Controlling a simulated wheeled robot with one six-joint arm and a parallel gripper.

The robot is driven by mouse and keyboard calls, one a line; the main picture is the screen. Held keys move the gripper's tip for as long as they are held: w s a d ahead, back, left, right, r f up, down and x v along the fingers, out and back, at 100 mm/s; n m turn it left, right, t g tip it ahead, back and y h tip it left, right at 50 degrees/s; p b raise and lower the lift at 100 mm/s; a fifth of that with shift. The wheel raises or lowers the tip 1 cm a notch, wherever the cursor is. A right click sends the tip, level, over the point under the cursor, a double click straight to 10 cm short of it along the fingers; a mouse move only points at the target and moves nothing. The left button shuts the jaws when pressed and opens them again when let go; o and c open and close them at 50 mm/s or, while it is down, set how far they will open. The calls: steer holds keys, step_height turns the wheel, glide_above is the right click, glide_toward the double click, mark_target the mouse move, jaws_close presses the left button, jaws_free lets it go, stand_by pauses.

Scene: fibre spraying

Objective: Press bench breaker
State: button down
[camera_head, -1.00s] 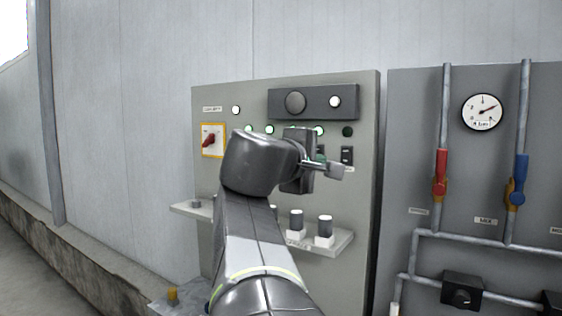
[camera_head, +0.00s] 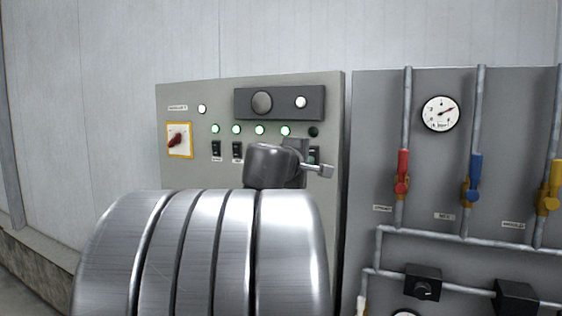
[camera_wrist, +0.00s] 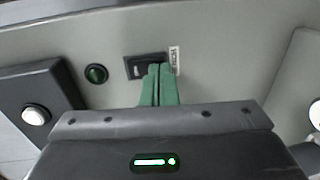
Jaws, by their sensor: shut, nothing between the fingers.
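The grey control panel (camera_head: 196,105) carries a row of black rocker breakers. The rightmost breaker (camera_head: 314,155) is partly hidden behind my gripper in the head view. In the wrist view this black breaker (camera_wrist: 146,66) sits beside a small white label (camera_wrist: 174,60) whose text I cannot read surely. The lamp (camera_head: 313,132) above it is dark; it also shows dark green in the wrist view (camera_wrist: 96,73). My gripper (camera_wrist: 160,70) is shut and empty, its green fingertips overlapping the breaker's lower edge in the wrist view. I cannot tell whether they touch it.
Other breakers (camera_head: 216,149) sit left under lit green lamps (camera_head: 237,129). A red rotary switch (camera_head: 177,140) and a dark meter box (camera_head: 280,102) are on the panel. A pipe board with a red valve (camera_head: 402,175) and gauge (camera_head: 440,113) stands right.

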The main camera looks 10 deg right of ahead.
stand_by(0.3)
steer(key=shift+w+d+f+b, duration=0.1)
steer(key=shift+w+b, duration=0.05)
steer(key=shift+b, duration=1.05)
steer(key=shift+f, duration=0.1)
